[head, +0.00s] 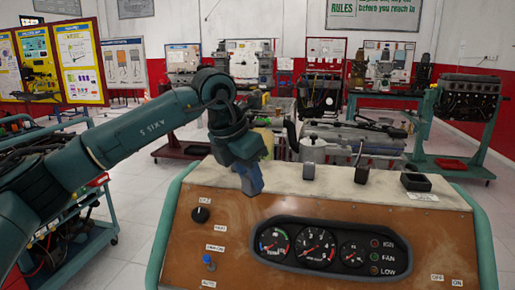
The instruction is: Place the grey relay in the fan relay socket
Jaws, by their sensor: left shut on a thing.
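My left gripper (250,182) is pointed down at the back left of the console's pale top, and it is shut. What it holds is mostly hidden by the blue-grey fingers, and I cannot make out its shape. A black square socket (415,182) with a dark opening sits at the right end of the top, with a small label in front. I cannot read whether it is the fan relay socket. My right gripper is not in view.
A dark upright piece (361,174) stands on the top between the grey block and the socket. The brown console front (225,265) carries gauges (315,247), lamps, a black knob (201,215) and a blue-tipped switch (208,261). Engine benches stand behind.

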